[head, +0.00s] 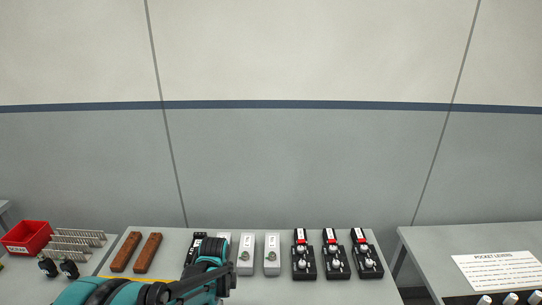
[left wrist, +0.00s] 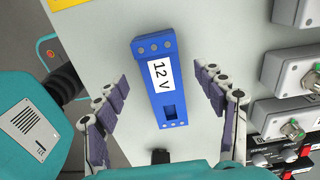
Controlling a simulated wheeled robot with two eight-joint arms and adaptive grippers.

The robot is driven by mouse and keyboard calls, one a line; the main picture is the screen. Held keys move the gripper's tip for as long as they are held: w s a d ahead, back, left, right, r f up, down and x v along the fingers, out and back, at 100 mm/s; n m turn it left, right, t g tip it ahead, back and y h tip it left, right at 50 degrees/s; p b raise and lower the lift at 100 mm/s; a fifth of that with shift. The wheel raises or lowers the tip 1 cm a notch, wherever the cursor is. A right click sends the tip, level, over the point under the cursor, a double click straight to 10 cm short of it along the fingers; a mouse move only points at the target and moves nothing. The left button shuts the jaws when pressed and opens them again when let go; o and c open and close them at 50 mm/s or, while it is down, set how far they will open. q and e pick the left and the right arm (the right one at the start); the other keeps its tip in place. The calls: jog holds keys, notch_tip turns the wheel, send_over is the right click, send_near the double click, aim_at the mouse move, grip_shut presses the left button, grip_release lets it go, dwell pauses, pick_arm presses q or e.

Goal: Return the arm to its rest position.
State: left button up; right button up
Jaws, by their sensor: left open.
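My left arm (head: 150,289) enters the head view from the bottom left, teal and black, in front of the near part of the middle table. My left gripper (left wrist: 159,76) is open in the left wrist view, with its purple-padded fingers spread wide. A blue block (left wrist: 160,95) labelled "12 V" lies on the grey table between and beyond the fingers, with gaps on both sides. It is not held. I cannot make out the blue block in the head view. My right gripper is in neither view.
On the middle table (head: 345,290) stand two brown bars (head: 137,252), light grey boxes (head: 272,255) and black units with red tops (head: 335,255). A red bin (head: 27,237) is at left. A right table (head: 445,245) holds a printed sheet (head: 498,270).

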pick_arm(q)
notch_tip(320, 180, up, 8)
jog(key=s+a+r+n+t, duration=0.2)
jog(key=s+r+n+t, duration=0.1)
jog(key=s+n, duration=0.5)
jog(key=s+a+r+n+t, duration=0.1)
jog(key=s+r+n+t, duration=0.3)
jog(key=s+n, duration=0.3)
jog(key=n, duration=0.3)
jog(key=shift+s+a, duration=0.35)
